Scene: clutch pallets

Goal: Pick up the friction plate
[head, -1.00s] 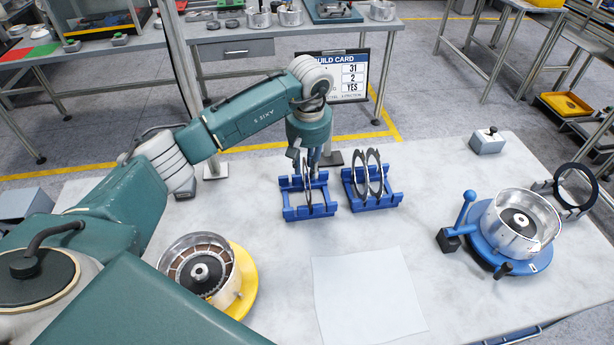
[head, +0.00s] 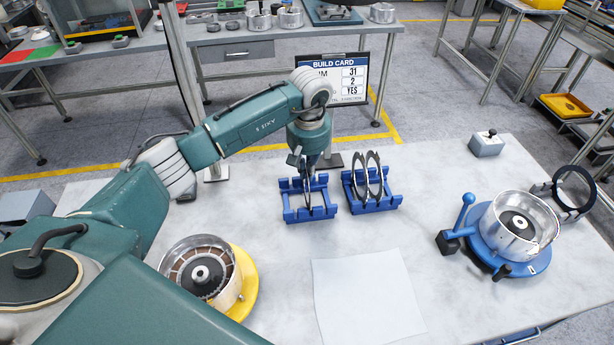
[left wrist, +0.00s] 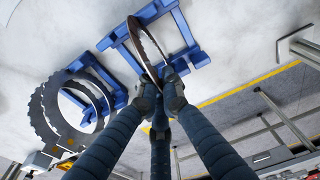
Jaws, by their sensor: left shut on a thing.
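The friction plate (head: 307,198), a thin ring with a brownish face in the left wrist view (left wrist: 134,42), stands on edge in the left blue rack (head: 290,213). My left gripper (head: 308,175) comes down from above onto the plate's upper rim. In the left wrist view its fingers (left wrist: 160,88) are shut on the rim. The plate's lower part is still between the rack's blue posts; I cannot tell whether it touches the rack's bottom. My right gripper is not in view.
A second blue rack (head: 375,205) with toothed steel rings (head: 374,168) stands close on the right. A drum on a yellow base (head: 245,300) is at front left. A drum on a blue base (head: 530,262) is at right. A white sheet (head: 368,295) lies flat in front.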

